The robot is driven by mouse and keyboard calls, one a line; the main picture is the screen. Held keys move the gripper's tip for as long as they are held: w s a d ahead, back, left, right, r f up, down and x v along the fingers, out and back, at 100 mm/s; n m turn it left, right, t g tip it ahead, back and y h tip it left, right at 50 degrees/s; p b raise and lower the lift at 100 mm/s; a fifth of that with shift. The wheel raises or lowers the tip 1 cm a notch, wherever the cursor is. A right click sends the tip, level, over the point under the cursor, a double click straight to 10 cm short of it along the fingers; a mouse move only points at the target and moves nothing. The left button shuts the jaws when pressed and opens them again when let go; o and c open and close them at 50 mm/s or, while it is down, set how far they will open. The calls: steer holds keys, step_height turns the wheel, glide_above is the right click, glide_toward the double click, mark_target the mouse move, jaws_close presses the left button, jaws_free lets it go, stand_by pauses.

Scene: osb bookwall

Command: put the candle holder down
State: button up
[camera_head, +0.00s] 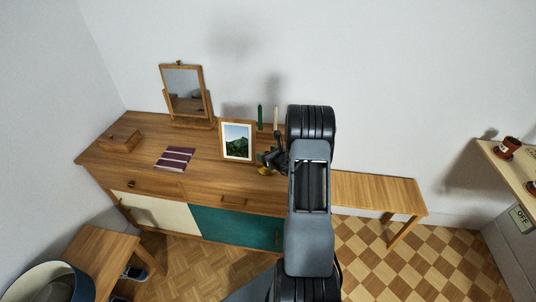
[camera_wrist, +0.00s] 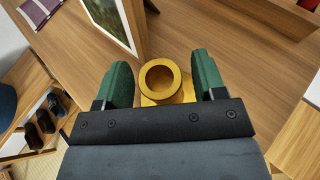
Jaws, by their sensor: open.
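The brass-coloured candle holder (camera_wrist: 161,76) shows in the wrist view between the two green fingertips of my gripper (camera_wrist: 162,72), with a gap on each side. The fingers are open. The holder looks upright on the wooden top of the sideboard (camera_wrist: 240,50). Its near side is hidden behind the gripper body. In the head view, the holder (camera_head: 265,170) is a small gold patch below my gripper (camera_head: 268,158), beside the picture frame, and mostly covered by my arm.
A framed mountain picture (camera_head: 237,141) stands close left of the gripper. A green candle (camera_head: 260,117) and a pale candle (camera_head: 275,117) stand behind. A mirror (camera_head: 184,92), striped book (camera_head: 175,158) and wooden box (camera_head: 121,140) are farther left. A lower bench (camera_head: 375,190) is at right.

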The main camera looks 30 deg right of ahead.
steer(key=shift+r+p, duration=0.3)
steer(key=shift+p, duration=0.05)
steer(key=b+v, duration=0.2)
steer(key=v, duration=0.8)
steer(key=s+a+r+n+g+y, duration=0.25)
steer(key=a+r+n+y, duration=0.2)
steer(key=a+n, duration=0.55)
steer(key=s+a+r+n+g+y, duration=0.1)
steer(key=a+r+n+g+y, duration=0.25)
steer(key=a+r+n, duration=0.55)
steer(key=s+a+r+n+g+h, duration=0.1)
steer(key=s+a+n+h, duration=0.2)
steer(key=s+n, duration=0.3)
steer(key=s+a+r+n+g+h, duration=0.2)
steer(key=s+n+h, duration=0.3)
steer(key=n, duration=0.6)
steer(key=shift+s+a, duration=0.55)
steer(key=shift+s, duration=0.15)
steer(key=shift+f, duration=0.1)
steer(key=shift+c, duration=0.2)
